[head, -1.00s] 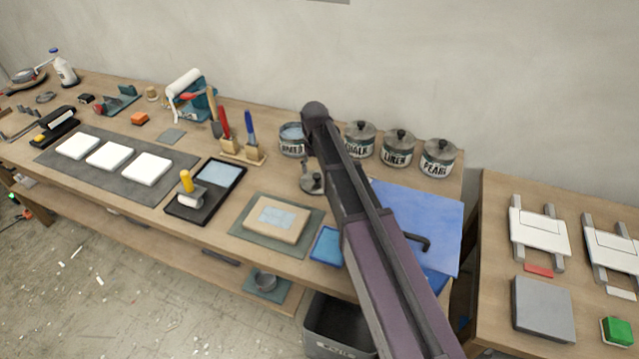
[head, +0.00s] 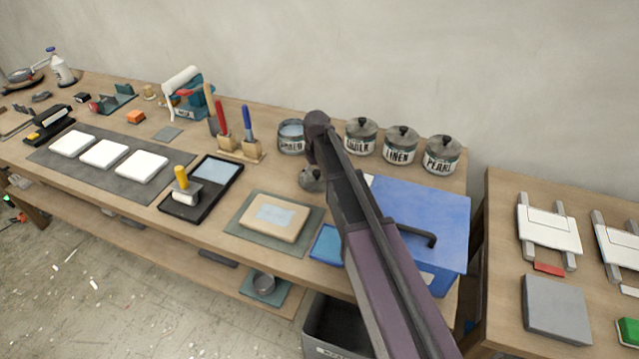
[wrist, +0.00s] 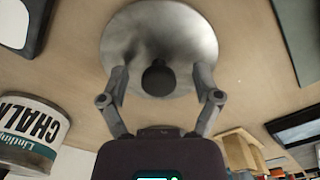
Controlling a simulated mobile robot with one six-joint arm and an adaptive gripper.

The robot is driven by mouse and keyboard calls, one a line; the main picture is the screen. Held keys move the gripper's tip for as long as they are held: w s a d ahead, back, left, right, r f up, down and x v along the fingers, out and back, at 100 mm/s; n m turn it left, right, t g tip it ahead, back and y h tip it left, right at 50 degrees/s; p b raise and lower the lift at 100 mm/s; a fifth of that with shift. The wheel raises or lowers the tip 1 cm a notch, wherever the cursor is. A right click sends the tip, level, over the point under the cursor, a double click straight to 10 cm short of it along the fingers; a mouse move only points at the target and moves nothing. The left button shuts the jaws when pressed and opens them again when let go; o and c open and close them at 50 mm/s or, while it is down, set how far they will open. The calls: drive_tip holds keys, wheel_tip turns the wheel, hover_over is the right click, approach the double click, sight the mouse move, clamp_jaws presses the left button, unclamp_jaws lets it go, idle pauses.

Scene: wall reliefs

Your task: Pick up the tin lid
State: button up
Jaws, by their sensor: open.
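The tin lid (head: 312,180) is a round grey metal disc with a dark knob. It lies on the workbench in front of an open tin (head: 291,138), partly hidden by my arm in the head view. In the wrist view the lid (wrist: 160,30) fills the top middle, and its knob (wrist: 158,78) shows between my fingers. My gripper (wrist: 161,72) is open, one finger on each side of the knob, with nothing clasped. I cannot tell how much height separates the fingertips from the lid. My arm hides the gripper in the head view.
Lidded tins labelled CHALK (wrist: 28,130), LINEN (head: 400,147) and PEARL (head: 441,155) stand along the wall. A blue box (head: 445,215) with a dark handle is right of my arm. A tool stand (head: 240,150) and a board on a mat (head: 274,217) are to the left.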

idle(0.5)
clamp_jaws()
